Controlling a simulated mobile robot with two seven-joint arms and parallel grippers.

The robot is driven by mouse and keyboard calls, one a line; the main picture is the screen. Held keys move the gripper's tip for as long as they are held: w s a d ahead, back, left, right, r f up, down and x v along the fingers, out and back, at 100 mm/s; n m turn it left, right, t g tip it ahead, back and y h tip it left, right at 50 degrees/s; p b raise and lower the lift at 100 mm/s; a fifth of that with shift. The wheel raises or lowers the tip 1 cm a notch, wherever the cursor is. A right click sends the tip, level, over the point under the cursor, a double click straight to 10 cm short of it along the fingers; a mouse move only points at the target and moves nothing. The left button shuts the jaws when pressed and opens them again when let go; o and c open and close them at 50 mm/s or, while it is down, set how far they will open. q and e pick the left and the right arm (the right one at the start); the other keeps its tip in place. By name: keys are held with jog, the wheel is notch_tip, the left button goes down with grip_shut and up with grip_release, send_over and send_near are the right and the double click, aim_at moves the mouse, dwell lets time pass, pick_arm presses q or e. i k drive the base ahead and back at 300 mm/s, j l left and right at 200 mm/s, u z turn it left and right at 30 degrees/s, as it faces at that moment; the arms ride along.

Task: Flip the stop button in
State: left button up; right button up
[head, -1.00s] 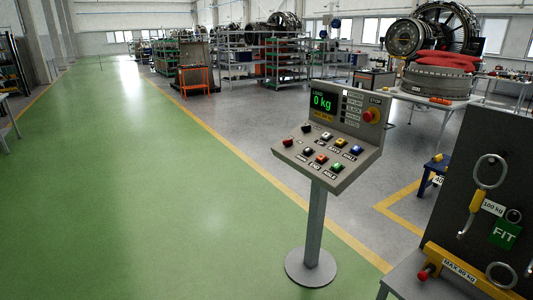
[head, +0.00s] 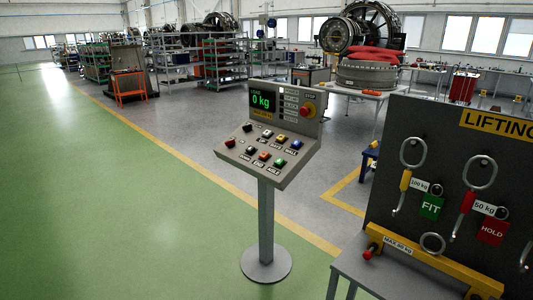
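The console stands on a grey post with a round foot (head: 265,265). Its green display (head: 262,101) reads "0 kg". Several coloured push buttons (head: 264,156) sit on its sloped lower panel. Whether the stop button is pressed in or out cannot be told at this size. Neither of my grippers shows in the head view.
A dark lifting board (head: 440,150) with hooks, "FIT" and "HOLD" tags and a yellow beam (head: 430,262) stands on a grey table (head: 350,270) at the right. Open green floor (head: 130,200) lies to the left. Shelves and a turbofan (head: 360,35) stand behind.

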aim_at(304, 111)
jog(key=i+j, duration=0.2)
jog(key=i, duration=0.65)
jog(key=i+j+u, duration=0.1)
jog(key=i+j, duration=0.15)
jog(key=i, duration=0.6)
jog(key=i+j+u, duration=0.1)
jog(key=i, duration=0.75)
